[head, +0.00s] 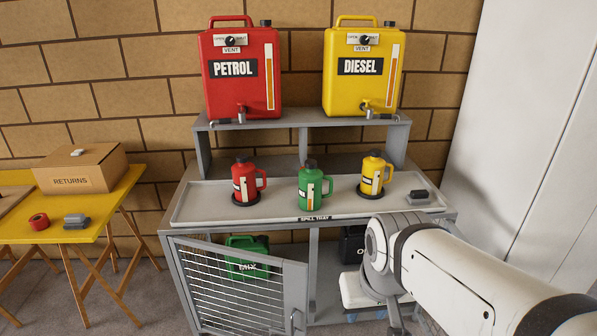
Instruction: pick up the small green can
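The small green can (310,188) stands upright on the grey spill tray (215,207), between a small red can and a small yellow can. It has a dark cap, a handle on its right side and a pale label with a yellow strip. No dark disc shows under it. My white arm reaches in from the lower right, in front of the cabinet's right side and below the tray. My gripper's fingers cannot be made out in this view. The arm is apart from the green can in the picture.
The small red can (243,182) and yellow can (373,175) stand on dark discs. Large PETROL (225,90) and DIESEL (345,90) cans sit on the shelf above. A mesh door (235,290) hangs open below, before a green MIX can (247,268). A grey-black block (419,198) lies right.

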